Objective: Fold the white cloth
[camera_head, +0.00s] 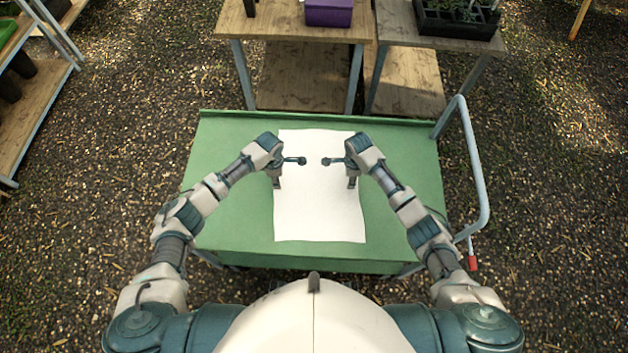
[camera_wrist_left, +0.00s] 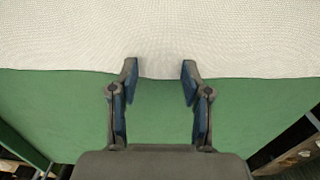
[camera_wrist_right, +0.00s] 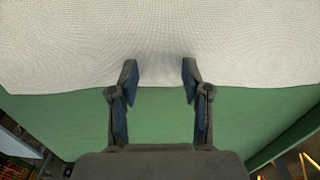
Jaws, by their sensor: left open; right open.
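The white cloth (camera_head: 318,205) lies flat and spread out on the green top of a cart (camera_head: 405,200), its edges slightly wavy. My left gripper (camera_head: 277,183) is at the cloth's left edge and my right gripper (camera_head: 351,183) is near its right edge. In the left wrist view the open fingers (camera_wrist_left: 158,72) point at the cloth's edge (camera_wrist_left: 160,35), with nothing between them but the edge showing beyond. In the right wrist view the open fingers (camera_wrist_right: 158,72) likewise meet the cloth's edge (camera_wrist_right: 160,35). I cannot tell whether the fingertips touch the cloth.
The cart has a pale handle rail (camera_head: 472,165) on its right. Behind it stand wooden benches holding a purple box (camera_head: 329,13) and a dark plant tray (camera_head: 457,20). Bare green surface lies on both sides of the cloth.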

